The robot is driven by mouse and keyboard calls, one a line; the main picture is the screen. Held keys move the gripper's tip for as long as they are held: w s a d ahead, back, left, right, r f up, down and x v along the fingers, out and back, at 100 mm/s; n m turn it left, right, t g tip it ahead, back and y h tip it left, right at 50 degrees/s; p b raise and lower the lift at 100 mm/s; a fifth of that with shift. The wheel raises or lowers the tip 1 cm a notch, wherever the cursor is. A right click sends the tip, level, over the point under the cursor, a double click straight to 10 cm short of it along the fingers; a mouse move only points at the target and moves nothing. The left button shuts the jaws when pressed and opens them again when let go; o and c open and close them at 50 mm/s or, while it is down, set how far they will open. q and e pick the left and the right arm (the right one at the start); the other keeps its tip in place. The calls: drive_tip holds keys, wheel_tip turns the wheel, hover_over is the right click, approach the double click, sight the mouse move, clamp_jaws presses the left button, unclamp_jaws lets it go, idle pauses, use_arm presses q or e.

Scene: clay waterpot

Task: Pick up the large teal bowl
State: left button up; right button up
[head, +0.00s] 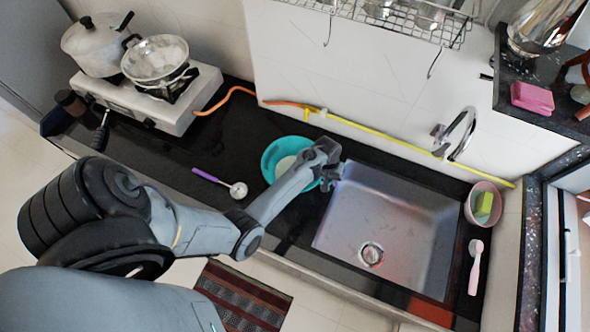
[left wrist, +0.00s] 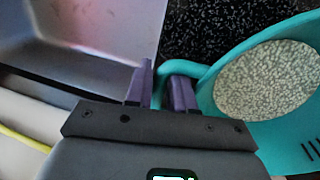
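The large teal bowl (head: 270,158) sits on the dark counter left of the sink in the head view. My left gripper (head: 328,183) is at its right side and hides part of its rim. In the left wrist view the bowl (left wrist: 213,108) shows at the right, with a pale speckled round area inside and a looped handle. The purple fingers of my left gripper (left wrist: 162,90) stand close together on either side of the handle bar, one inside the loop, and appear shut on it. My right gripper is not in view.
The metal sink (head: 385,215) lies right of the bowl. A purple-handled ladle (head: 238,190) lies to its left. A stove (head: 185,110) with a pot and pan stands at the far left. A yellow-orange hose (head: 365,130) runs behind, and a faucet (head: 462,135) rises behind the sink.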

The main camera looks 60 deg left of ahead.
use_arm(q)
drive_tip(key=shift+f, duration=0.1)
clamp_jaws()
idle(0.4)
